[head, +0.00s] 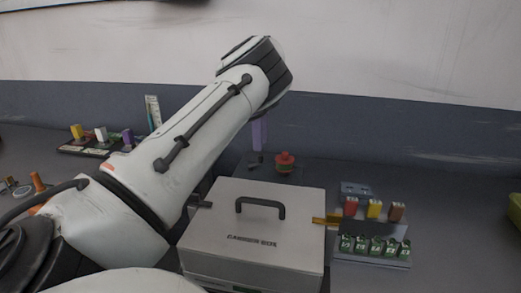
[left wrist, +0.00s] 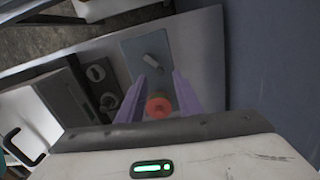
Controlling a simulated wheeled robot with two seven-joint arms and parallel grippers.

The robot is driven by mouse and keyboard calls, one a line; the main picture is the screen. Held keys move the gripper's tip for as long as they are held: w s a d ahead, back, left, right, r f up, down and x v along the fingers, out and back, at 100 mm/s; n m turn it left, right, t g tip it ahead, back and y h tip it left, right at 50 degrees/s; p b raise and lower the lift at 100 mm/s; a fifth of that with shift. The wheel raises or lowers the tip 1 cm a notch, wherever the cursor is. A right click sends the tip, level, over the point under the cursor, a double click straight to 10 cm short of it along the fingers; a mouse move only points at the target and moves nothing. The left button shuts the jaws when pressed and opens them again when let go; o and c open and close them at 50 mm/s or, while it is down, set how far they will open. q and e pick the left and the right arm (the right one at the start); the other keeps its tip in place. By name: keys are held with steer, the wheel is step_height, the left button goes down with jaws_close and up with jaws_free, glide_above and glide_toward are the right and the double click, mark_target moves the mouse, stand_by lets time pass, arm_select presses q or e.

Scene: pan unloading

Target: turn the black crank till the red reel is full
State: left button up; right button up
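A red reel-like round piece (head: 284,162) stands on the dark table behind the box. In the left wrist view a red round piece (left wrist: 158,107) shows between my purple fingers, with a gap on each side; I cannot tell its depth. My left gripper (head: 259,135) points down just left of the red piece in the head view, partly hidden by my wrist. Its two fingers (left wrist: 164,75) are apart in the left wrist view. I cannot clearly pick out a black crank; dark round parts (left wrist: 108,101) show left of the fingers. My right gripper is not in view.
A pale lidded box (head: 225,222) with a black carry handle (head: 260,202) stands in front. Right of it is a rack (head: 372,252) with coloured blocks and green tags. A dark tray (head: 85,147) with blocks lies at the left. A wall rises behind the table.

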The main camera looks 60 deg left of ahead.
arm_select(q)
steer(key=shift+f, duration=2.2)
jaws_close()
